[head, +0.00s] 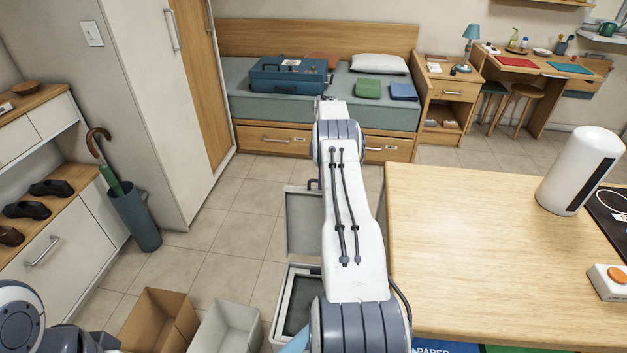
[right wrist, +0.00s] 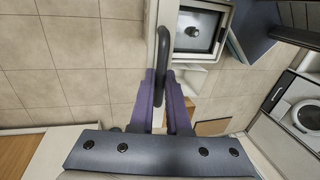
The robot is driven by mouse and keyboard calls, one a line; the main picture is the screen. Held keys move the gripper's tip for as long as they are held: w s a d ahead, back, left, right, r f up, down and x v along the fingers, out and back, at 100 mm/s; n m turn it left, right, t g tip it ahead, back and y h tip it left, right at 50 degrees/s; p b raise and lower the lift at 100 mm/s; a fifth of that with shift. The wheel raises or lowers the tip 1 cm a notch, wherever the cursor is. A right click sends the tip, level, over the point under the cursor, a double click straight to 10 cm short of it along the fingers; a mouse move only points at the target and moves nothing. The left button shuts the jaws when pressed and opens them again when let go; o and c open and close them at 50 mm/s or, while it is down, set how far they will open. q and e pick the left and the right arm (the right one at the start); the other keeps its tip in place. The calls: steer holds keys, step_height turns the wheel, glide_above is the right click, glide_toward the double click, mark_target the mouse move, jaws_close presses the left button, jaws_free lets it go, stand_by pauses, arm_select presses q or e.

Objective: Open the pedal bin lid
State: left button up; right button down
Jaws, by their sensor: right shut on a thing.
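The pedal bin (head: 280,322) stands at the bottom middle of the head view, partly behind my right arm, with its dark inside showing. Its grey lid (head: 303,222) stands raised at the far side of the opening, with a dark handle (head: 313,184) near its top edge. In the right wrist view the lid (right wrist: 151,45) is nearly edge-on, and the bin's pale rim (right wrist: 182,40) surrounds a dark object inside. My right gripper (right wrist: 161,76) is shut on the dark handle (right wrist: 163,50); the arm hides it in the head view. My left gripper is out of view.
A wooden table (head: 480,225) stands close on the right. A brown open bin (head: 160,318) and a pale open bin (head: 228,325) stand left of the pedal bin. An umbrella stand (head: 135,215) is further left. Tiled floor lies free beyond them.

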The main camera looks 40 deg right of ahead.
steer(key=shift+s+d+f, duration=0.25)
steer(key=shift+d+f, duration=0.1)
steer(key=c, duration=0.9)
jaws_free()
steer(key=shift+w+r, duration=0.1)
steer(key=shift+w+a, duration=0.1)
steer(key=shift+r, duration=0.15)
steer(key=shift+r, duration=0.35)
steer(key=v, duration=0.2)
steer(key=shift+a+r, duration=0.15)
steer(key=shift+r, duration=0.3)
steer(key=s+d+r, duration=0.1)
steer(key=s+r, duration=0.1)
steer(key=s, duration=0.1)
steer(key=s+d+r+b, duration=0.1)
steer(key=s+r, duration=0.1)
steer(key=s, duration=0.2)
steer(key=s+d+r, duration=0.2)
steer(key=s+r, duration=0.1)
steer(key=s, duration=0.1)
steer(key=shift+s+r, duration=0.1)
steer(key=shift+s, duration=0.1)
